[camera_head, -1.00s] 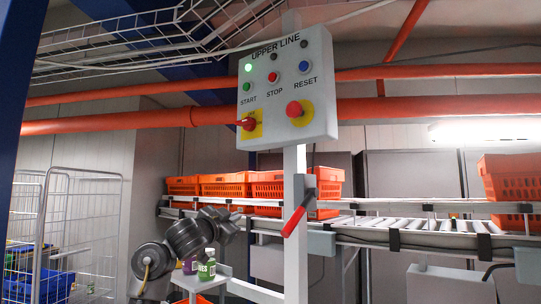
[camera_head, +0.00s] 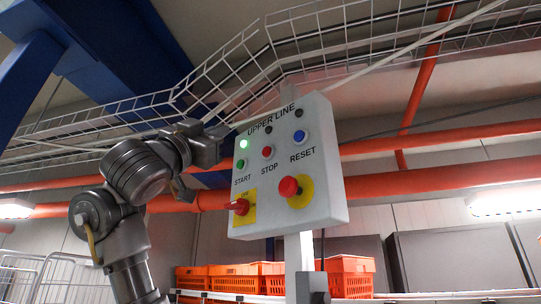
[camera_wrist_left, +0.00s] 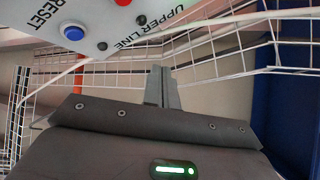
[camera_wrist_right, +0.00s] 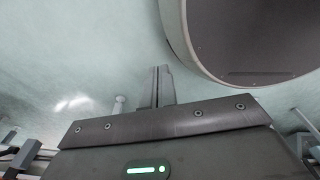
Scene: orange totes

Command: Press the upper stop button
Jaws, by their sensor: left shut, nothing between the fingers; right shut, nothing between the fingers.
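The white control box (camera_head: 325,195), labelled UPPER LINE, stands on a post in the middle of the head view. Its small red STOP button (camera_head: 267,152) sits between the green START button (camera_head: 241,163) and the blue RESET button (camera_head: 299,137). A large red mushroom button (camera_head: 288,186) on a yellow plate is below. My left gripper (camera_head: 181,190) is left of the box, apart from it. In the left wrist view its shut, empty fingers (camera_wrist_left: 161,88) show, with a red button (camera_wrist_left: 123,2) at the top edge. My right gripper (camera_wrist_right: 158,85) is shut and empty in its wrist view.
A red rotary switch (camera_head: 239,206) on a yellow plate sits at the box's lower left. A wire mesh cable tray (camera_head: 225,75) runs above and behind the box. Orange pipes (camera_head: 420,180) cross behind. Orange totes (camera_head: 234,278) stand on the line below.

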